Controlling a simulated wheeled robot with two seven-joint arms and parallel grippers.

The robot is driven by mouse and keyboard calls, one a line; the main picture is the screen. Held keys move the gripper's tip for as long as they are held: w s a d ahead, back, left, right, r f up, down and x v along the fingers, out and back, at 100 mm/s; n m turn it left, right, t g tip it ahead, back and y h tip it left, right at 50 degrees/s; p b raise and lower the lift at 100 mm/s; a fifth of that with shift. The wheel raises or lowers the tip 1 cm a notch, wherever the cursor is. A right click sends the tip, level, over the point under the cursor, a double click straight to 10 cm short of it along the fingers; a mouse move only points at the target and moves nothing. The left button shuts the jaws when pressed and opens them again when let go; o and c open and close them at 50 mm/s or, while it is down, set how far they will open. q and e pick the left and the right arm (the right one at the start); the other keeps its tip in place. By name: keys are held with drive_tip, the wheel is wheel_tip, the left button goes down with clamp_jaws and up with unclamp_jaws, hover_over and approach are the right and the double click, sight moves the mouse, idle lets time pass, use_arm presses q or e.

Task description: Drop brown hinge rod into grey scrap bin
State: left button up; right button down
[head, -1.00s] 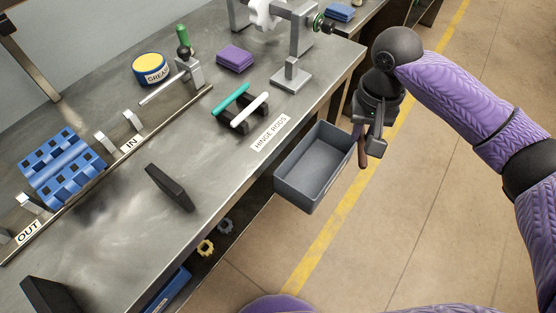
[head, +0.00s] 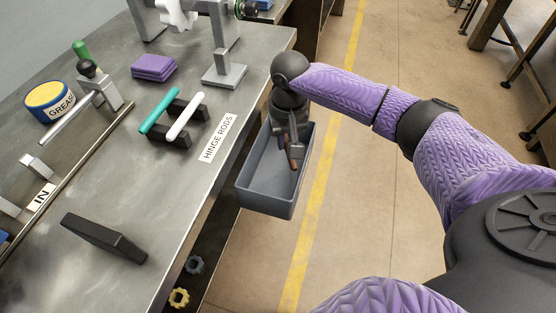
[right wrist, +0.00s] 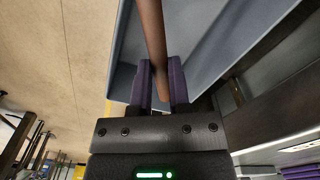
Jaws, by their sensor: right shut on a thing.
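The brown hinge rod (right wrist: 151,35) is held between the purple-padded fingers of my right gripper (right wrist: 160,85) in the right wrist view. In the head view my right gripper (head: 293,145) hangs over the grey scrap bin (head: 262,199), and the rod's brown end (head: 293,163) shows below the fingers, within the bin's outline. The bin is an open grey box at the table's edge; its grey wall (right wrist: 215,35) also fills much of the wrist view. How deep the rod reaches I cannot tell. My left gripper is not in view.
Teal (head: 158,110) and white (head: 186,115) rods lie on a black rack by the HINGE RODS label (head: 218,138). A grey metal stand (head: 224,72) is on the table near the bin. A dark block (head: 104,237) lies at the front. Open floor is right of the bin.

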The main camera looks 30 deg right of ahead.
drive_tip(key=shift+r, duration=0.1)
drive_tip(key=c, duration=0.5)
unclamp_jaws()
drive_tip(key=shift+r, duration=0.2)
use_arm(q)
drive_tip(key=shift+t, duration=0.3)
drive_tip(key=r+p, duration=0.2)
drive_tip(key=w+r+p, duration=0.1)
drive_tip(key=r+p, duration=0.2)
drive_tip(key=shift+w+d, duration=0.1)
use_arm(e)
wheel_tip(320, 180, up, 10)
drive_tip(key=shift+f, duration=0.25)
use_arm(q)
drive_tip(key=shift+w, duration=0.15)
